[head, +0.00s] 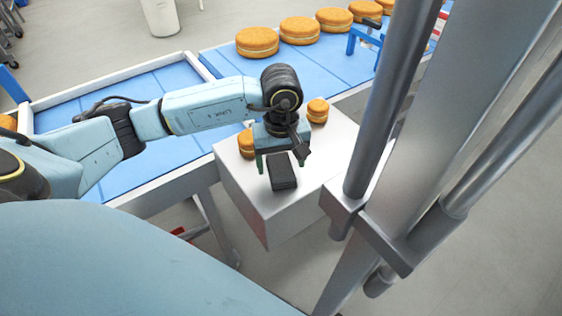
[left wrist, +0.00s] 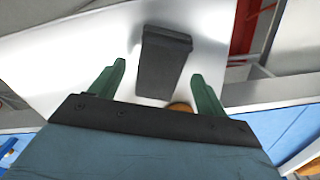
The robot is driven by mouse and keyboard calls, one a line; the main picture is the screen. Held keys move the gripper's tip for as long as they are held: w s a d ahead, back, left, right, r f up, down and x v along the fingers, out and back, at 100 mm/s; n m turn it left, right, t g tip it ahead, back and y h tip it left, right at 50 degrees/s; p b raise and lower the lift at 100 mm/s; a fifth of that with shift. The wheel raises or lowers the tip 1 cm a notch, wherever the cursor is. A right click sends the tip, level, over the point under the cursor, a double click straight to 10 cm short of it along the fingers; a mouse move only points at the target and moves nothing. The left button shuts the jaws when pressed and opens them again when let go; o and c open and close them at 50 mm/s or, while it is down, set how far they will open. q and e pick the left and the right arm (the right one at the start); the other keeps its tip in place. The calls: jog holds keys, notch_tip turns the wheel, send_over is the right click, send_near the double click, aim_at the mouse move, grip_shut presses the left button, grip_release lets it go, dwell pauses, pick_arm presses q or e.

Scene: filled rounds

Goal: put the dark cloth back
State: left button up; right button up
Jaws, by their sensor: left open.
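The dark cloth (head: 284,172), a folded black block shape, lies on the pale box-like stand (head: 262,205). It also shows in the left wrist view (left wrist: 163,62), just beyond the fingertips. My left gripper (head: 273,162) is over the stand with its green fingers pointing down, close to the cloth. I cannot tell the exact height of the fingers above the stand. My right gripper is not in view.
Two small filled rounds stand on the stand, one (head: 317,110) behind the gripper and one (head: 246,143) left of it. Larger filled rounds (head: 258,41) line the blue conveyor (head: 290,70) behind. A white bin (head: 160,17) stands at the back.

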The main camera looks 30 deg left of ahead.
aim_at(281, 168)
pick_arm(q)
notch_tip(281, 168, up, 11)
jog(key=shift+b, duration=0.45)
